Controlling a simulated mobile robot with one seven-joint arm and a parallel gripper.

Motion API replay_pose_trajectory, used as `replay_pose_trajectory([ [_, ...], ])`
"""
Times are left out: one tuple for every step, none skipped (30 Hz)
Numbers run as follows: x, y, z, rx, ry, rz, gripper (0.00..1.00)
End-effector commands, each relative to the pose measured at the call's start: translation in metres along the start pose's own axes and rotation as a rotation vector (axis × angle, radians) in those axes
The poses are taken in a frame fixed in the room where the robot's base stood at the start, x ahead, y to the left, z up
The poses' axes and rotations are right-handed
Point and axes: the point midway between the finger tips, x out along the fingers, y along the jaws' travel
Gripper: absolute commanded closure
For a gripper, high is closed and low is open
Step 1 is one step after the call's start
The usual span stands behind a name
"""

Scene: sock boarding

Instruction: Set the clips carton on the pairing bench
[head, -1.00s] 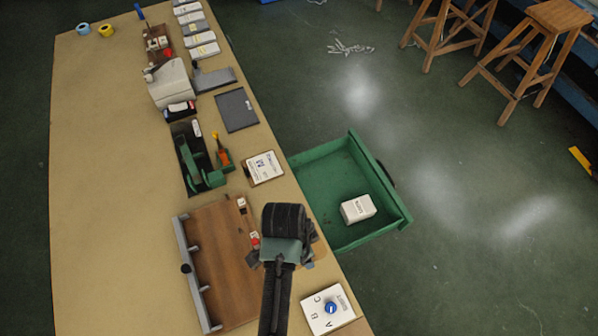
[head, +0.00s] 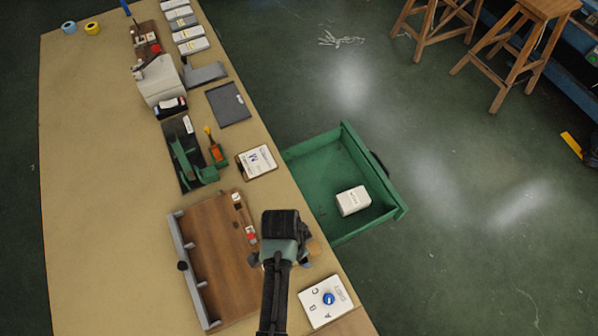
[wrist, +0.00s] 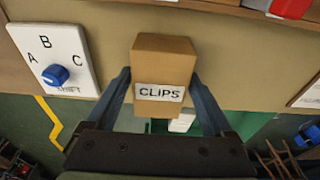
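The clips carton (wrist: 160,90), a small brown box with a white CLIPS label, is upright between the two fingers of my gripper (wrist: 161,92) in the wrist view. Both fingers lie against its sides. In the head view my gripper (head: 286,258) is over the right edge of the long tan bench (head: 110,200), and a brown bit of the carton (head: 315,247) shows at its right. The rest is hidden by my arm. I cannot tell whether the carton touches the bench top.
A green drawer (head: 318,163) stands open at the bench's right side with a white box (head: 353,200) inside. A wooden board fixture (head: 222,255) lies left of my gripper, a dial panel (head: 326,300) near it at lower right. The bench's left side is clear.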

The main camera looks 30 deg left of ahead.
Motion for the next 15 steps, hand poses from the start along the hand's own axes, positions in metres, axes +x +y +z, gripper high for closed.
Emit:
replay_pose_trajectory([
  [0.0,0.0,0.0,0.0,0.0,0.0,0.03],
  [0.0,0.0,0.0,0.0,0.0,0.0,0.0],
  [0.0,0.0,0.0,0.0,0.0,0.0,0.0],
  [0.0,0.0,0.0,0.0,0.0,0.0,0.0],
  [0.0,0.0,0.0,0.0,0.0,0.0,0.0],
  [0.0,0.0,0.0,0.0,0.0,0.0,0.0],
  [0.0,0.0,0.0,0.0,0.0,0.0,0.0],
  [-0.001,0.0,0.0,0.0,0.0,0.0,0.0],
  [-0.002,0.0,0.0,0.0,0.0,0.0,0.0],
  [-0.003,0.0,0.0,0.0,0.0,0.0,0.0],
  [-0.006,0.0,-0.001,-0.001,0.0,0.0,0.0],
  [-0.008,0.0,-0.001,0.0,0.0,-0.001,0.0],
  [-0.011,-0.001,-0.001,0.0,0.001,-0.002,0.0],
  [-0.014,-0.001,-0.001,0.0,0.001,-0.002,0.0],
  [-0.02,-0.001,-0.001,0.0,0.002,-0.003,0.0],
])
